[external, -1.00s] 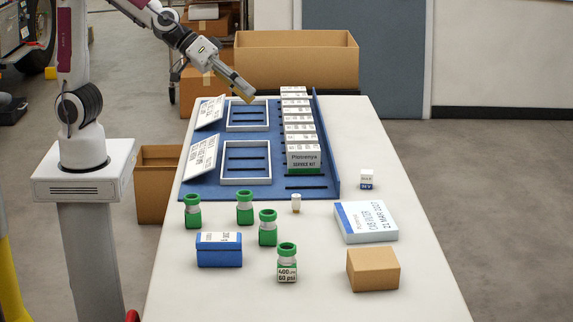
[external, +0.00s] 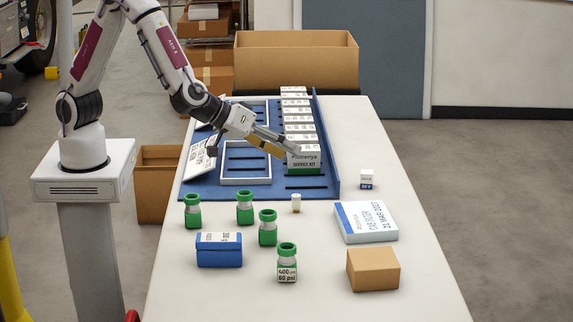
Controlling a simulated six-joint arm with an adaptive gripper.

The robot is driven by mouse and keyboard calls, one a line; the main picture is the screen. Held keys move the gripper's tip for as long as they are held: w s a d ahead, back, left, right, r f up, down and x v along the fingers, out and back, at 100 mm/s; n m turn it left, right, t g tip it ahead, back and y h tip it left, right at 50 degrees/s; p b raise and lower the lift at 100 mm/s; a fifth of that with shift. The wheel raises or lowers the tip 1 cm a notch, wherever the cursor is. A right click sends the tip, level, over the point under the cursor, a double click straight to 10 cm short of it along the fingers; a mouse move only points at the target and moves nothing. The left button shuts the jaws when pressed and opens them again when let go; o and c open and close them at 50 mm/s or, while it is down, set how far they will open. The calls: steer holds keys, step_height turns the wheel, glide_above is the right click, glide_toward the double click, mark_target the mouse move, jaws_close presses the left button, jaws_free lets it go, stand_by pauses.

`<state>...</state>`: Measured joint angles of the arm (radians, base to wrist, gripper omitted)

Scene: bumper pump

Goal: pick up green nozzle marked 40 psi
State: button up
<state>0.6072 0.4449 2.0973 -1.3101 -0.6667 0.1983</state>
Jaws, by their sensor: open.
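Several green and white nozzles stand upright on the near left part of the table. One is at the far left (external: 193,212), one beside it (external: 245,208), one at the centre (external: 268,228) and one nearest the camera (external: 287,263). The nearest one reads "400" and "60 psi". No 40 psi marking is readable on the others; their labels do not face this view. My gripper (external: 291,148) is open and empty, above the blue tray near the row of white boxes, behind the nozzles and apart from them.
The blue tray (external: 205,190) holds white frames and a row of white service kit boxes (external: 303,162). The right table edge is clear.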

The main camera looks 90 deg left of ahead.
steer(key=s+a+f+n+g+y, duration=0.15)
steer(key=s+f+y, duration=0.3)
steer(key=f, duration=0.45)
steer(key=n+g+y, duration=0.1)
steer(key=y, duration=0.5)
glide_toward(242, 202)
steer(key=shift+h, duration=0.25)
steer(key=w+a, duration=0.2)
steer(key=a, duration=0.1)
steer(key=shift+w+a, duration=0.2)
steer(key=shift+w, duration=0.2)
steer(key=shift+s+d+f+n, duration=0.1)
steer(key=shift+s+f+n, duration=0.15)
steer(key=shift+f, duration=0.1)
steer(key=shift+x, duration=1.3)
